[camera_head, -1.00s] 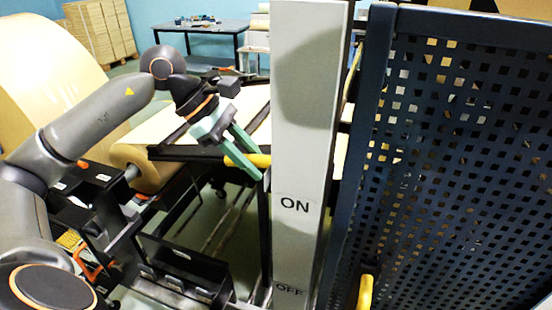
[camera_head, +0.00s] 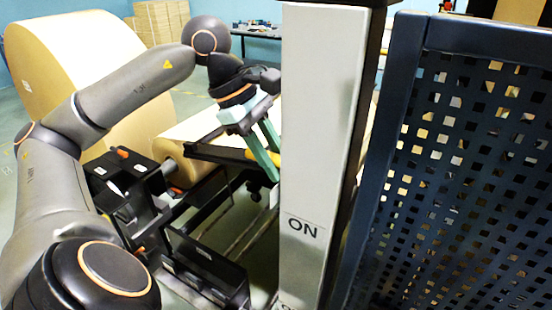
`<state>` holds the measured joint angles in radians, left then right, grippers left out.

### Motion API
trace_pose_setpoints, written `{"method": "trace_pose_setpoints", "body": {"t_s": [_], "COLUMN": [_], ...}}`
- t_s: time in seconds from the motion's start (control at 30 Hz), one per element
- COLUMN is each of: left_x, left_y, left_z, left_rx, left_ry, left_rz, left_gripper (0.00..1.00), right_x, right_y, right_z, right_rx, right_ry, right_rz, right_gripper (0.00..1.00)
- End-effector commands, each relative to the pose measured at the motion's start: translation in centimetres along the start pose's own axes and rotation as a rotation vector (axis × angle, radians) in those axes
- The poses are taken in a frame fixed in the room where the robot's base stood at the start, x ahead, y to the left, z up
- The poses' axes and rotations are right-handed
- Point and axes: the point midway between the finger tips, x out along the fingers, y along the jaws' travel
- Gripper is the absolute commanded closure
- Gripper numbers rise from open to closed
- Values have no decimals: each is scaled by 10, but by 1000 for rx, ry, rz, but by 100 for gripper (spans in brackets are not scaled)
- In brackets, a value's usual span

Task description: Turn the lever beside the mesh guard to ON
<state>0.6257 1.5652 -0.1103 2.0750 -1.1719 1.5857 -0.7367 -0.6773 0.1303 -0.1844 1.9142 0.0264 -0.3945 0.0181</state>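The pale grey post (camera_head: 318,130) stands upright left of the mesh guard (camera_head: 455,170). It bears an ON label (camera_head: 303,228); only a sliver of another label shows at the bottom edge. A yellow lever handle (camera_head: 249,154) shows low against the post's left side, partly behind my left gripper. My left gripper (camera_head: 276,165) has green fingers pointing down and right, spread apart with a gap between them. They overlap the handle in the picture; I cannot tell whether they touch it. The post hides part of the fingertips. My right gripper is out of view.
A large kraft roll (camera_head: 85,65) stands at the back left, with a dark frame and black trays (camera_head: 205,265) in front of it. A table (camera_head: 255,32) and stacked cartons (camera_head: 160,20) are far behind. The post and guard limit room on the right.

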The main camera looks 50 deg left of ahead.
Motion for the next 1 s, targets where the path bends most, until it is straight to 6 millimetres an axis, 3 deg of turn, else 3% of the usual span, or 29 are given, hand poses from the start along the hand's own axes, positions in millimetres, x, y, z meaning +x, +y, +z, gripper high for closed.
{"method": "trace_pose_setpoints", "body": {"t_s": [0.03, 0.3, 0.63, 0.77, 1.0], "left_x": [-3, -2, -8, -28, -83], "left_y": [2, 1, 2, 2, 2], "left_z": [1, 0, 1, 1, 2], "left_rx": [2, 1, 0, -1, -1], "left_ry": [-1, -1, -1, -2, -2], "left_rz": [10, 6, 7, 9, 9], "left_gripper": [69, 40, 40, 40, 40], "right_x": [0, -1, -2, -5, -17], "right_y": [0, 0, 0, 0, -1], "right_z": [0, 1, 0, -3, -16], "right_rx": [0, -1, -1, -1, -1], "right_ry": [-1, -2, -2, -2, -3], "right_rz": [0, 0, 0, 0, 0], "right_gripper": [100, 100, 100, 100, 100]}}
